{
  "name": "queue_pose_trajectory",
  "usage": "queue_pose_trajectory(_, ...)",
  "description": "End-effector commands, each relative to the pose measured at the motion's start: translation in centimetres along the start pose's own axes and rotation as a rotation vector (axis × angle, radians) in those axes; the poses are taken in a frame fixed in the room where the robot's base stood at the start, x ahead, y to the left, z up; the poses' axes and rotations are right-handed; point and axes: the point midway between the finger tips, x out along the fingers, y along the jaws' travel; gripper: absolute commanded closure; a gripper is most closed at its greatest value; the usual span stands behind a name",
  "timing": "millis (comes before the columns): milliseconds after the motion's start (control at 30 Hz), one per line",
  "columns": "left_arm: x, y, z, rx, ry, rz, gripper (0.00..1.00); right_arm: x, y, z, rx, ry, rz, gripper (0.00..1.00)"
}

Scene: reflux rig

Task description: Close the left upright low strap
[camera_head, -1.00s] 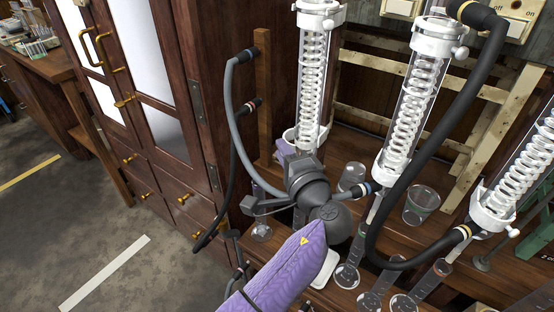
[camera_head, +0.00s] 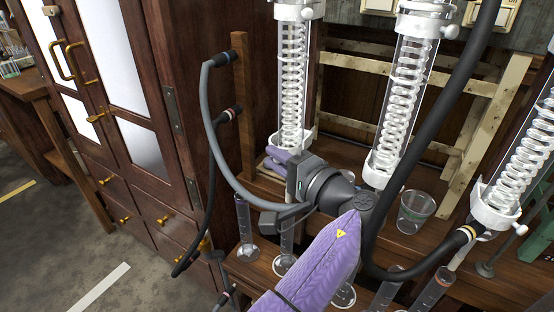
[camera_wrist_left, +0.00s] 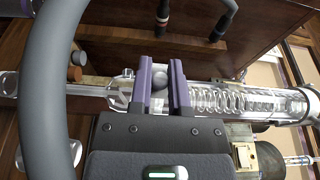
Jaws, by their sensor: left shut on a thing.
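The left upright glass condenser (camera_head: 292,80) stands with a coiled tube inside. The low strap (camera_head: 301,139) is a white collar around its bottom end. My left gripper (camera_head: 277,158) is at this collar, its purple fingers across the condenser's lower end, and the gripper body partly hides the area. In the left wrist view the condenser (camera_wrist_left: 235,99) lies sideways. There the two purple fingers (camera_wrist_left: 160,82) stand either side of a small round grey knob at the strap, shut on it. Whether the strap is closed cannot be told. My right gripper is not in view.
A grey hose (camera_head: 222,150) loops just left of my gripper and passes close to it. A black hose (camera_head: 405,165) hangs on the right. The middle condenser (camera_head: 403,90), a glass beaker (camera_head: 416,212) and several glass cylinders stand close by. A wooden cabinet (camera_head: 150,130) is at left.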

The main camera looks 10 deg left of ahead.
Motion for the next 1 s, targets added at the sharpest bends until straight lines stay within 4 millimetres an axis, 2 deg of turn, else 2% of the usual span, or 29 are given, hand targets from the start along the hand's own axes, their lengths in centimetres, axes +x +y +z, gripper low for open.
queue_pose_trajectory(100,0.0,0.1,0.0,0.002,0.0,0.002,1.0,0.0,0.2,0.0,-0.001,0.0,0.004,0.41)
queue_pose_trajectory(133,0.0,0.1,0.0,0.002,0.001,0.002,0.74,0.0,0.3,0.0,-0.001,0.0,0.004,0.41)
queue_pose_trajectory(267,0.0,0.1,0.0,0.001,0.001,0.001,0.46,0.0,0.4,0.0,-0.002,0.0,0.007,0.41)
queue_pose_trajectory(533,0.0,0.0,0.0,0.0,0.001,0.0,0.45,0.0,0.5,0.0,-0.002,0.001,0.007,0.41)
queue_pose_trajectory(633,-0.6,-0.1,0.0,0.001,0.003,0.0,0.45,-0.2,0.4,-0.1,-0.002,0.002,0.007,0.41)
queue_pose_trajectory(1000,-7.8,-0.1,0.0,0.0,0.003,-0.004,0.45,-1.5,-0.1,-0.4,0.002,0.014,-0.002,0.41)
